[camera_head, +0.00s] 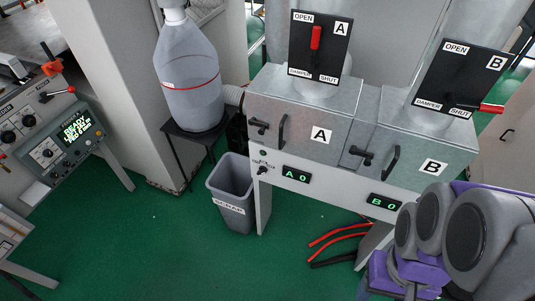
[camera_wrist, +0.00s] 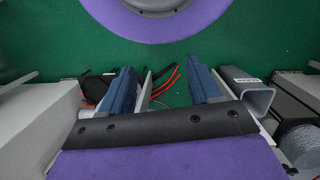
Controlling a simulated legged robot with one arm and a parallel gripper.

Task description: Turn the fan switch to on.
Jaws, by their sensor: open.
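A small black knob (camera_head: 262,170), which looks like the fan switch, is on the light front panel (camera_head: 263,200) of the A/B unit, left of the "A 0" display (camera_head: 296,174). Its lettering is too small to read, and I cannot tell its setting. A small dark green lamp (camera_head: 263,153) sits just above it. In the wrist view, my gripper (camera_wrist: 164,88) is open, with two blue fingers apart and nothing between them. It points towards the green floor, away from the switch. The switch is not seen there. In the head view my arm is at the lower right.
Damper A's red handle (camera_head: 316,38) is up; damper B's red handle (camera_head: 490,108) points right. A grey scrap bin (camera_head: 230,200) stands left of the panel, below a clear jug (camera_head: 187,85) on a stand. Red and black cables (camera_head: 338,236) lie on the floor.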

